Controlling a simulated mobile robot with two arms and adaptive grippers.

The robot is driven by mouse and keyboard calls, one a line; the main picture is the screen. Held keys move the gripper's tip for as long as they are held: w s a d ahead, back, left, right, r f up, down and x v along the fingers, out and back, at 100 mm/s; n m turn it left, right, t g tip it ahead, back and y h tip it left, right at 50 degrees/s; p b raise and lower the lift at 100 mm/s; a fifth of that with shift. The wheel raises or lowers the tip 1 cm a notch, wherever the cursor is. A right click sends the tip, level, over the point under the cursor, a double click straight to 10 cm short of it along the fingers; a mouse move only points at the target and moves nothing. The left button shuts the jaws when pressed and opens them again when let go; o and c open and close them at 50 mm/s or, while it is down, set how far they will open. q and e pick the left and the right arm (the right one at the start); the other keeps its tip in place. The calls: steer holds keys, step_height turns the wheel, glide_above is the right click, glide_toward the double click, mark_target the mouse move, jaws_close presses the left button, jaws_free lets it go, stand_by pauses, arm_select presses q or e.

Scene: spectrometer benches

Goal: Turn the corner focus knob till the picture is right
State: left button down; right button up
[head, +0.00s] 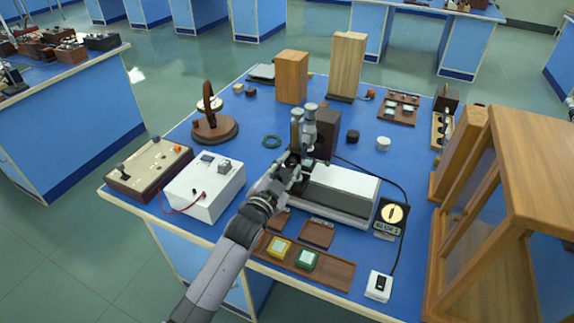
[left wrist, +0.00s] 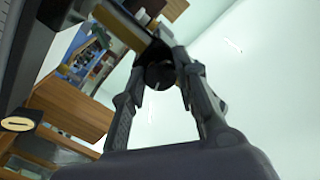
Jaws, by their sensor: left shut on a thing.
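My left gripper (head: 292,164) reaches in from the lower left to the near side of an instrument with two upright pale tubes (head: 309,128) in the middle of the bench. In the left wrist view, my left gripper (left wrist: 160,78) is shut on a dark round knob (left wrist: 159,76), one finger on each side. In the head view the gripper covers the knob. A white-topped box (head: 342,184) sits just right of the gripper. My right gripper is in neither view. I cannot make out the focused picture.
A white meter box (head: 207,187) stands left of my arm. A brown tray (head: 325,270) with yellow and green pieces lies in front. A dial box (head: 391,215) and a white switch box (head: 379,286) stand right. A wooden cabinet (head: 510,160) bounds the right side.

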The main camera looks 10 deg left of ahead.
arm_select(q)
steer(key=shift+m, duration=0.6)
steer(key=c, duration=1.2)
jaws_free()
steer(key=shift+c, duration=0.2)
steer(key=v, duration=1.2)
